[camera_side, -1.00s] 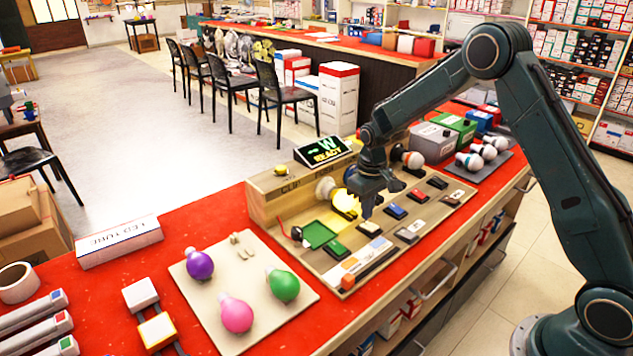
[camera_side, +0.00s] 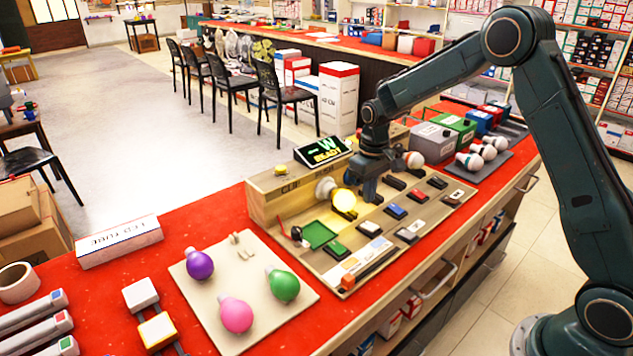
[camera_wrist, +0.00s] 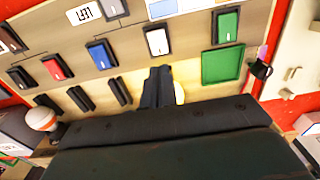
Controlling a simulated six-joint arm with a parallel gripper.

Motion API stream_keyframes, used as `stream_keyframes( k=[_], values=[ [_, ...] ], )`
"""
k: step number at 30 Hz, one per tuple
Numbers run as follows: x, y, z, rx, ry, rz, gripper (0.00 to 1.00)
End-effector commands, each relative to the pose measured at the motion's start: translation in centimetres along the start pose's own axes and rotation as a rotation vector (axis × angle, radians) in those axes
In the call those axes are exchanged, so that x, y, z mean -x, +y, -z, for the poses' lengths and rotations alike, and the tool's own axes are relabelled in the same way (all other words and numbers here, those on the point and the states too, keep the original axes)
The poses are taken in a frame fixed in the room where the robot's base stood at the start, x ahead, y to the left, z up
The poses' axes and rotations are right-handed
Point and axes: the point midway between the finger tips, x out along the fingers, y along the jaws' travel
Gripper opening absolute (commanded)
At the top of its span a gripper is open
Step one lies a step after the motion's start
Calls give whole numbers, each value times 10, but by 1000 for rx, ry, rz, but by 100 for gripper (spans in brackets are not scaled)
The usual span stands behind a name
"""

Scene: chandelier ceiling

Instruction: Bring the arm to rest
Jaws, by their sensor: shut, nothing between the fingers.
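My gripper (camera_side: 370,196) is shut and empty. It hangs over the wooden test board (camera_side: 268,203), just right of the glowing yellow bulb (camera_side: 344,201) in the side view. In the wrist view its dark fingers (camera_wrist: 158,88) lie together and partly hide the yellow bulb (camera_wrist: 179,92). I cannot tell whether the fingertips touch the board. The display (camera_side: 323,152) on the board's back reads "W READY".
A blue switch (camera_side: 396,211), a green tray (camera_side: 319,234) and several other switches sit on the board. A white bulb (camera_side: 413,160) stands behind right. Purple (camera_side: 200,265), pink (camera_side: 236,315) and green (camera_side: 285,286) bulbs lie on a pale mat at front left.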

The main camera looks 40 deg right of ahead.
Motion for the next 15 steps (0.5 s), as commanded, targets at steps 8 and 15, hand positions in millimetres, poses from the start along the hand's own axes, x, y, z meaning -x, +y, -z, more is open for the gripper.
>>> stream_keyframes(
  k=[8,15],
  values=[
    [0,0,0,0,0,0,0],
    [13,-3,-4,1,14,-2,0]
  ],
)
